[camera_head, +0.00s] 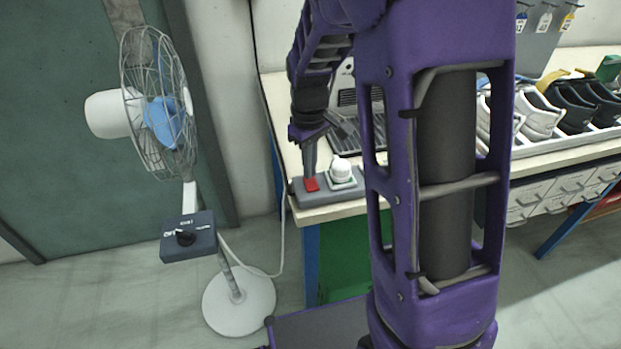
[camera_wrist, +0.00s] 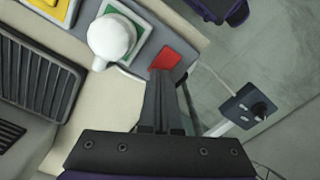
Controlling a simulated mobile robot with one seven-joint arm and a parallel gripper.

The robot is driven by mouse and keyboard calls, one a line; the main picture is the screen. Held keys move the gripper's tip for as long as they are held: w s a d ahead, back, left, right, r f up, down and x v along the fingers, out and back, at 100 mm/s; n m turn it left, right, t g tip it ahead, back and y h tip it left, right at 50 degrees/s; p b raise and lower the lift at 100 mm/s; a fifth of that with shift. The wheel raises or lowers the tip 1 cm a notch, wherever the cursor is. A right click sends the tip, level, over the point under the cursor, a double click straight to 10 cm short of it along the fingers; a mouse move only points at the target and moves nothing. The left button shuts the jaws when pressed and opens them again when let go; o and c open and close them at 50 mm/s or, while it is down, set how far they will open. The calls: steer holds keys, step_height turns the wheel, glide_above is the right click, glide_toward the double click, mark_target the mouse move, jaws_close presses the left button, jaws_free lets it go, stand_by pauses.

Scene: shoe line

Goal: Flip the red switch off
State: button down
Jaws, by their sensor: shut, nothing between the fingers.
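The red switch (camera_head: 311,184) is a small red rocker on a grey power strip (camera_head: 330,193) at the near left corner of the workbench. It also shows in the wrist view (camera_wrist: 166,59), just beyond the fingertips. My gripper (camera_head: 308,172) points down with its fingers shut and empty, its tips at or just above the switch. In the wrist view the closed fingers (camera_wrist: 160,78) reach up to the switch's lower edge. I cannot tell whether the tips touch it or which way the rocker is tilted.
A white plug (camera_head: 341,168) sits in the strip right beside the switch. A standing fan (camera_head: 160,110) with a control box (camera_head: 188,237) is left of the workbench (camera_head: 345,209). Shoes (camera_head: 540,112) stand in a tray at the right. Open floor lies at the front left.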

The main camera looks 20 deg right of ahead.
steer(key=shift+r+p, duration=2)
steer(key=shift+r, duration=0.85)
